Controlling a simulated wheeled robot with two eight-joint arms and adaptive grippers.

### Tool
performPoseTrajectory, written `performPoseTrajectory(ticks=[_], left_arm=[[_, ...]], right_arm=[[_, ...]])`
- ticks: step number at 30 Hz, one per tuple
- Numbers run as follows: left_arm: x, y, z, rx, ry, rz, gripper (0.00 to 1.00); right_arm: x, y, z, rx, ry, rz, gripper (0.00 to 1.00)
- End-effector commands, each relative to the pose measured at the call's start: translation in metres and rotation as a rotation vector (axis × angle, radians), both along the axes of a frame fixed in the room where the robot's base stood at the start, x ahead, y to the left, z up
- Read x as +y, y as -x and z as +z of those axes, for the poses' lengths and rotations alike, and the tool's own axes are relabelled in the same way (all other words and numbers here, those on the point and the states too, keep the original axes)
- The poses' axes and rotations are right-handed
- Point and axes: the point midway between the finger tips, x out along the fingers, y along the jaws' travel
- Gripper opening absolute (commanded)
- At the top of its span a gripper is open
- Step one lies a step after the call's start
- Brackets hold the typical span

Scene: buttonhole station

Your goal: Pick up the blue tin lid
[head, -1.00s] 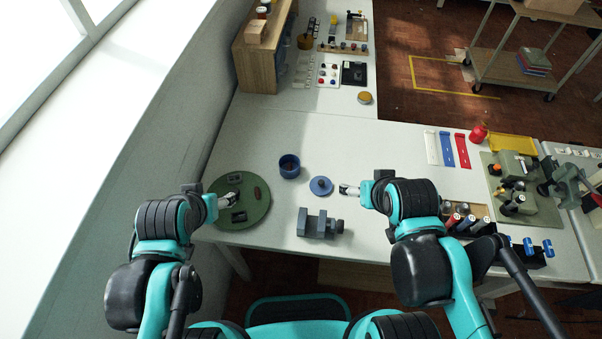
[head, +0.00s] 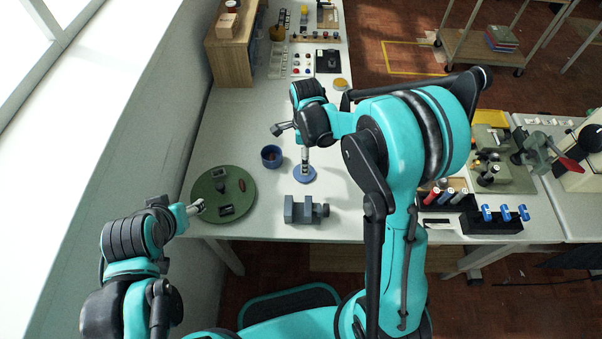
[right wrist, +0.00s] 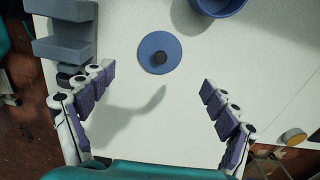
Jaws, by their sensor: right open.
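The blue tin lid (head: 304,175) is a flat round disc on the white table, and in the right wrist view (right wrist: 154,48) it shows a dark knob. My right gripper (head: 304,160) points down over the lid in the head view. In the right wrist view my right gripper (right wrist: 152,92) has its fingers spread wide with nothing between them, and the lid appears beyond the fingertips. My left gripper (head: 196,208) is at the edge of the green round mat; whether its fingers are apart is too small to tell.
A blue cup (head: 271,156) stands just left of the lid, and a grey vise (head: 306,211) lies just in front. The green round mat (head: 212,176) bears small dark parts. A rack with blue-handled tools (head: 505,216) stands at the right.

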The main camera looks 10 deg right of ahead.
Motion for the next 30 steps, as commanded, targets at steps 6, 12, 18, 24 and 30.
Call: performPoseTrajectory(ticks=[6,12,18,24,30], left_arm=[[0.000,0.000,-0.008,0.000,0.000,0.000,0.61],[0.000,0.000,-0.016,0.000,0.000,0.000,0.61],[0.000,0.000,-0.031,0.000,0.000,0.000,0.61],[0.000,0.000,-0.032,0.000,0.000,0.000,0.61],[0.000,0.000,-0.031,0.000,0.000,0.000,0.61]], right_arm=[[0.000,-0.002,-0.024,0.009,0.001,-0.026,0.88],[0.001,-0.002,-0.043,0.007,0.000,-0.024,0.88],[0.001,-0.002,-0.075,0.006,0.000,-0.023,0.88],[0.001,-0.002,-0.082,0.006,0.000,-0.023,0.88],[0.001,-0.002,-0.081,0.006,0.000,-0.023,0.62]])
